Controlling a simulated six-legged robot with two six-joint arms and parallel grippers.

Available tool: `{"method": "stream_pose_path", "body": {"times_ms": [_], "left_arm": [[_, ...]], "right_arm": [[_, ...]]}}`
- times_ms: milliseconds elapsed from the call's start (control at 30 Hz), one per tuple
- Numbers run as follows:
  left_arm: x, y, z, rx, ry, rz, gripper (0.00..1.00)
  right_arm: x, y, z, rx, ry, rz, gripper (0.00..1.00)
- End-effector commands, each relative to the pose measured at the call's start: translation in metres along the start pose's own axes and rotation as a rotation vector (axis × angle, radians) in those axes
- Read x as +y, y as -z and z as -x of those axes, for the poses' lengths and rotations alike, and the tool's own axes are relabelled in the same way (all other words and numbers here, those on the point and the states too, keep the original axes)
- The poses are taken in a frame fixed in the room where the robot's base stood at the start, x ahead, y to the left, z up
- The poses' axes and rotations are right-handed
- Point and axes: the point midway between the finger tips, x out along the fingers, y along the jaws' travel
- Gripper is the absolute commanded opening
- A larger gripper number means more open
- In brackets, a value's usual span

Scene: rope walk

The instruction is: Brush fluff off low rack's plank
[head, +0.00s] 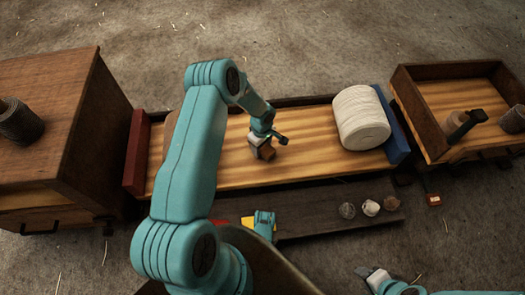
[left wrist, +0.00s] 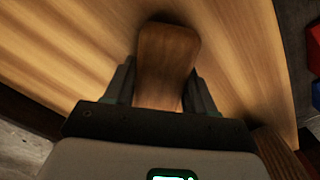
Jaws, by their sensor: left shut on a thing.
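A long pale striped plank (head: 312,130) lies between a red end block and a blue one. Below it runs a lower dark plank (head: 325,196) with three small fluff-like lumps near its right end: a grey one (head: 347,210), a whitish one (head: 371,208) and a brownish one (head: 391,203). My left gripper (head: 265,142) is over the middle of the pale plank, shut on a brown wooden piece that looks like a brush handle (left wrist: 166,55). Its bristles do not show. My right gripper (head: 374,277) shows partly at the bottom edge, its jaws unclear.
A white spool of cord (head: 361,117) stands at the pale plank's right end, beside the blue block (head: 393,130). A red block (head: 137,153) is at the left end. A wooden cabinet (head: 65,110) stands left, an open tray (head: 430,125) right. My left arm covers part of the plank.

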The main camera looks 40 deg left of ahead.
Motion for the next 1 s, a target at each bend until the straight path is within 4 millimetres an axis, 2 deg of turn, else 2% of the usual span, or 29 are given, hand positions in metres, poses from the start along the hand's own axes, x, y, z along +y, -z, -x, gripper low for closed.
{"method": "stream_pose_path", "body": {"times_ms": [367,833,1000], "left_arm": [[0.000,0.001,0.004,-0.001,0.000,0.000,0.16],[0.001,0.000,0.055,0.000,0.000,-0.001,0.16],[0.001,0.000,0.062,0.000,0.000,-0.001,0.16]], "right_arm": [[-0.001,0.000,0.003,0.000,0.000,0.000,0.43],[-0.011,0.003,0.032,0.000,0.000,0.000,0.43],[-0.013,0.003,0.035,0.000,0.000,0.000,0.43]]}}
